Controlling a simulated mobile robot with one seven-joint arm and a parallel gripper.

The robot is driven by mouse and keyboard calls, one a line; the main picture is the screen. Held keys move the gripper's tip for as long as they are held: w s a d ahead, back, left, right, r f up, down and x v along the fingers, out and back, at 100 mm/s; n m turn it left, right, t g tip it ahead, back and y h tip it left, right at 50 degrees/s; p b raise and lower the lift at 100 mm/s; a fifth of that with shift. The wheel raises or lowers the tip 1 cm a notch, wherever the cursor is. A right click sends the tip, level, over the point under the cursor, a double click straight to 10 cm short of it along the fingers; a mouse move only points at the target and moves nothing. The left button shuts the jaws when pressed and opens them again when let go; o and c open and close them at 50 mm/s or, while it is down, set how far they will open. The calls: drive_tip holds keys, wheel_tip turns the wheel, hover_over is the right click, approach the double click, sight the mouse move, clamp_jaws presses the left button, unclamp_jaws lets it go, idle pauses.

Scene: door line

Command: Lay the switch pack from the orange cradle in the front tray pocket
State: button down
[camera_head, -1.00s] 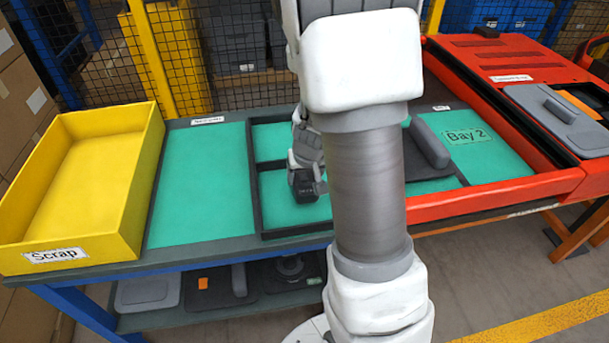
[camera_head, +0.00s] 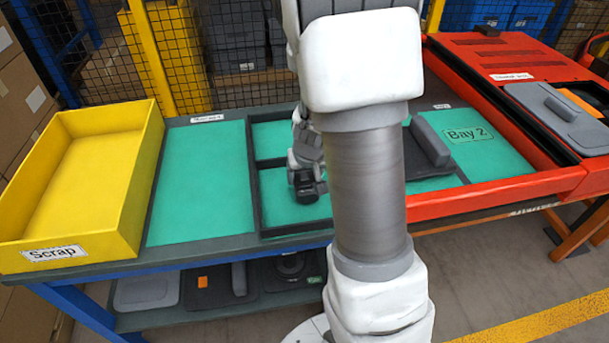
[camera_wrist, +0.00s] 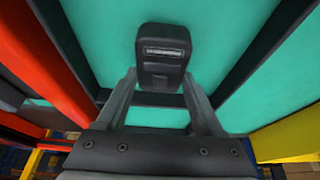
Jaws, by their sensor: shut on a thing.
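My gripper (camera_head: 307,180) is shut on the switch pack (camera_head: 309,193), a small dark block hanging below the fingers over the front tray pocket (camera_head: 279,207). In the wrist view the pack (camera_wrist: 162,52) sits between the two fingertips (camera_wrist: 162,80), with a pale label strip facing the camera. Green floor shows around it, with dark dividers on both sides. I cannot tell whether the pack touches the floor. My arm hides the right part of the pocket. I cannot make out an orange cradle with certainty.
A yellow Scrap bin (camera_head: 155,130) stands at the left of the bench. A green panel (camera_head: 203,185) beside it is clear. Right of my arm, a dark plate with a grey handle (camera_head: 429,142) lies near the Bay 2 label (camera_head: 467,135). A red-orange frame (camera_head: 470,200) borders that side.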

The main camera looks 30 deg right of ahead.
drive_tip(key=shift+f+b, duration=0.35)
drive_tip(key=shift+f, duration=0.05)
unclamp_jaws()
drive_tip(key=p+v, duration=1.1)
drive_tip(key=v, duration=0.6)
drive_tip(key=shift+s+r, duration=0.15)
drive_tip(key=shift+r, duration=0.05)
